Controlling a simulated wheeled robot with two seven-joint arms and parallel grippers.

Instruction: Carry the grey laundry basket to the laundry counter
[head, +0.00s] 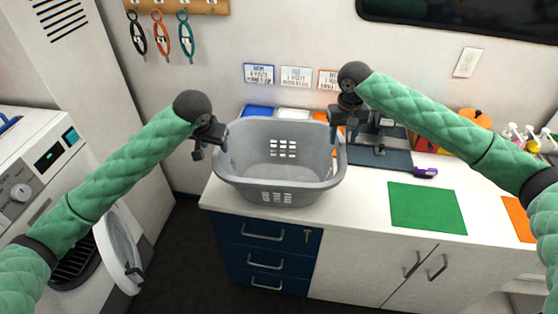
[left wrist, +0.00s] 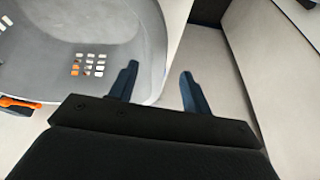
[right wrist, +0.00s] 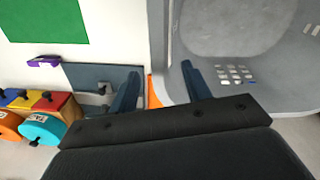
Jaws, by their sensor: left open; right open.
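The grey laundry basket (head: 278,170) is upright and looks empty, at the left end of the white counter (head: 365,225). I cannot tell whether its base touches the top. My left gripper (head: 204,150) is open at the basket's left side. In the left wrist view its fingers (left wrist: 158,88) appear on either side of the basket's rim (left wrist: 157,60). My right gripper (head: 345,127) is open at the right side. In the right wrist view its fingers (right wrist: 160,88) appear on either side of the rim (right wrist: 160,50). Whether any finger touches the basket is unclear.
A washing machine (head: 45,165) with an open round door (head: 118,248) stands at the left. Right of the basket are a dark blue-grey mat (head: 385,158), a purple item (head: 425,172), a green mat (head: 427,208) and an orange mat (head: 518,218). Blue drawers (head: 262,255) are below.

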